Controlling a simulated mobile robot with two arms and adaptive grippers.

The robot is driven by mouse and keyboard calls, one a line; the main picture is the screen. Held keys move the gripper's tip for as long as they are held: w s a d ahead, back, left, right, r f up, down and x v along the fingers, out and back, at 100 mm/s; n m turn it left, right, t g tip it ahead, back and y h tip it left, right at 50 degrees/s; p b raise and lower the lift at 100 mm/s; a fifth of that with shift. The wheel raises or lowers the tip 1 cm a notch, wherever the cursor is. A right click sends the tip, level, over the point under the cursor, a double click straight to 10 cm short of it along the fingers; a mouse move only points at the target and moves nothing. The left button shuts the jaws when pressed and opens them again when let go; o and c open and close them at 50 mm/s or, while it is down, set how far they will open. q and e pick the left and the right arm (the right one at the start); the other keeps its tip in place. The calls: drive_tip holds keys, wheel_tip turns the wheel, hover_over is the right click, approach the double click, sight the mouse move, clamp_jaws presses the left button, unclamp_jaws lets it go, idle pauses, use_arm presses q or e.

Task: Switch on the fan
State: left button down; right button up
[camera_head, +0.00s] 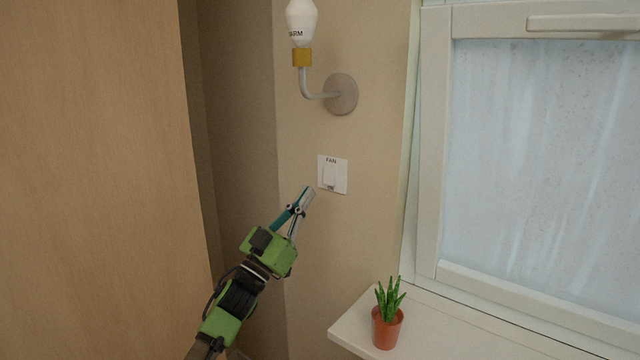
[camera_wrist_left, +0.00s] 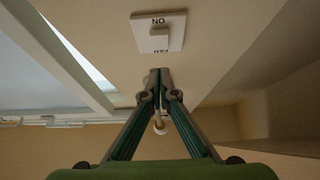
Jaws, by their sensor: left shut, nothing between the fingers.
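The fan switch (camera_head: 332,175) is a white square plate on the beige wall, with a small raised rocker and the word FAN along its top edge. In the left wrist view the switch (camera_wrist_left: 158,32) appears upside down, with lettering that reads NO at the top and partly hidden lettering at the bottom. My left gripper (camera_head: 307,192) is shut and empty, with its tips just below and to the left of the plate. My right gripper is not in view.
A wall lamp (camera_head: 341,94) with a white bulb is above the switch. A potted plant (camera_head: 387,328) stands on the white sill (camera_head: 450,335) at lower right, under a frosted window (camera_head: 545,160). A wooden panel (camera_head: 90,150) fills the left side. The wall around the switch is clear.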

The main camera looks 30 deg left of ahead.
sight(329, 176)
use_arm(q)
drive_tip(key=shift+w+d+r+p, duration=0.1)
drive_tip(key=shift+w+p, duration=0.2)
drive_tip(key=shift+w, duration=1.1)
drive_tip(key=shift+w+d+r+p, duration=0.1)
drive_tip(key=shift+w+p, duration=0.2)
drive_tip(key=shift+w, duration=1.05)
